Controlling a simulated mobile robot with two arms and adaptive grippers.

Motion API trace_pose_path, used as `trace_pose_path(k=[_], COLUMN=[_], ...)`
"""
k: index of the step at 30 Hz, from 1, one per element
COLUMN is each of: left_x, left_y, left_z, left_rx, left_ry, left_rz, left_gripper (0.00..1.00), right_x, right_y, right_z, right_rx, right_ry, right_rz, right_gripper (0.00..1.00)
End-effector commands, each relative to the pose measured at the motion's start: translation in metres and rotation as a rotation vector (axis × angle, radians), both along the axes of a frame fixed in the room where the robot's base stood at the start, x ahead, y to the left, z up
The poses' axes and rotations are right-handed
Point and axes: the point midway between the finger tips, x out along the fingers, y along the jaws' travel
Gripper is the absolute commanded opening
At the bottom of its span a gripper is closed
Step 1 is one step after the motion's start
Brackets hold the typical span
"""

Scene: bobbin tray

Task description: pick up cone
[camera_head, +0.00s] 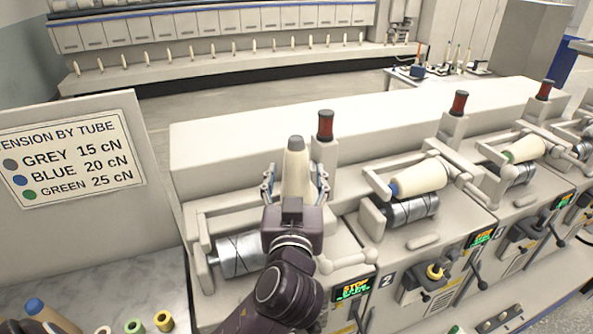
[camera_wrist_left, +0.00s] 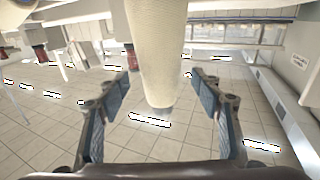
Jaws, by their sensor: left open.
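A cream yarn cone (camera_head: 297,170) with a grey tip stands out above the first winding unit, at the left end of the machine. My left gripper (camera_head: 296,183) is open, with one finger on each side of this cone. In the left wrist view the cone (camera_wrist_left: 158,45) reaches down from the top between the two fingers (camera_wrist_left: 162,92). Gaps show on both sides, so the fingers are apart from it. The gripper's body hides the cone's lower part in the head view. My right gripper is not in view.
A silver drum (camera_head: 238,256) lies left of my wrist. A red-topped post (camera_head: 325,126) stands close behind the right finger. A second unit carries a blue-tipped cone (camera_head: 420,178). A sign board (camera_head: 70,205) stands at left, with loose tubes (camera_head: 134,326) below it.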

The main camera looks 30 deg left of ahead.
Motion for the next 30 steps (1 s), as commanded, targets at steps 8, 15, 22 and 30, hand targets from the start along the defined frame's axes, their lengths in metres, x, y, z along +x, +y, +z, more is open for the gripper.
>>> trace_pose_path(k=[8,15,22,30], left_x=[0.028,0.029,0.029,0.029], left_y=[0.014,0.015,0.014,0.014], left_z=[0.001,-0.001,-0.001,-0.001], left_rx=[0.003,0.001,0.001,0.001], left_ry=[0.000,0.000,0.000,0.000], left_rz=[0.001,0.001,0.001,0.000], left_gripper=[0.60,0.59,0.33,0.12], right_x=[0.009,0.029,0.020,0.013], right_y=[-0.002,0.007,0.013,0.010], right_z=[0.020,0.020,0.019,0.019], right_rx=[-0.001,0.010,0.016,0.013], right_ry=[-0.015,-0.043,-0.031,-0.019], right_rz=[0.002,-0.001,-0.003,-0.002], right_gripper=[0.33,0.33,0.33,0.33])
